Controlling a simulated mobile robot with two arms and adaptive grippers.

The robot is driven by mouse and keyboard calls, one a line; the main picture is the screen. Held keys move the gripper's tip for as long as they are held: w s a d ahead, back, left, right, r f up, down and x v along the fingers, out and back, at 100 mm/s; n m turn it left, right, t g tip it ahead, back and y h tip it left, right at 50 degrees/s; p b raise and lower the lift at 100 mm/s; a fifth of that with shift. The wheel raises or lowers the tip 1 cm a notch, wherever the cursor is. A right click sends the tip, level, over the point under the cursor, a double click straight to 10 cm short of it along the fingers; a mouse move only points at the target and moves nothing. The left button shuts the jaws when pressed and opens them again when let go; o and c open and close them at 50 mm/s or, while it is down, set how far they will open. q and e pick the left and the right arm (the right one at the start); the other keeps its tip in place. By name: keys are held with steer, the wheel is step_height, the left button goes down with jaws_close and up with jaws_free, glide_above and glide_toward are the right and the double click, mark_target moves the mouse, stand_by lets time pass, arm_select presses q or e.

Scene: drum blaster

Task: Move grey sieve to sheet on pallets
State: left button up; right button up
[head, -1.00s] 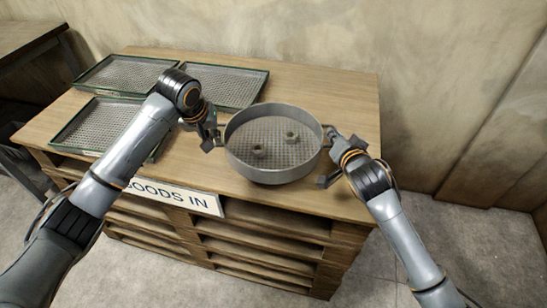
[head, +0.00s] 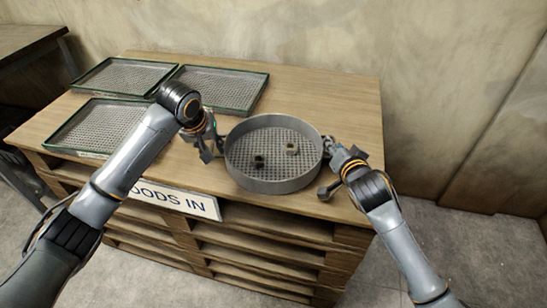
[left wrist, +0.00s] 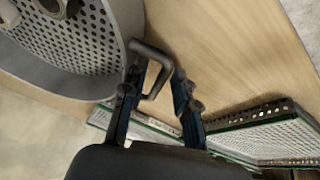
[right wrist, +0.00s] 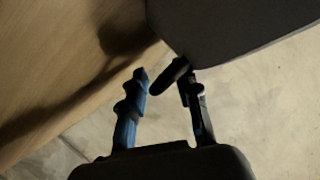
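The grey round sieve (head: 273,178) sits over the front right of the wooden sheet (head: 330,95) on the pallets (head: 270,240), with two nuts inside. My left gripper (head: 207,150) is at its left side. In the left wrist view, the fingers (left wrist: 155,95) are spread around the sieve's dark loop handle (left wrist: 150,60), with a gap to one finger. My right gripper (head: 328,170) is at its right side. In the right wrist view, its fingers (right wrist: 165,92) are apart, with the end of a dark handle (right wrist: 176,72) between them. The sieve's underside contact is hidden.
Several green-rimmed perforated trays (head: 222,90) lie on the left of the sheet. A "GOODS IN" sign (head: 180,200) hangs on the front edge. A wall stands behind. The sheet behind the sieve is clear.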

steer(key=v, duration=1.2)
arm_select(q)
steer(key=v, duration=1.2)
steer(key=shift+s+f, duration=0.15)
arm_select(e)
steer(key=shift+f, duration=0.1)
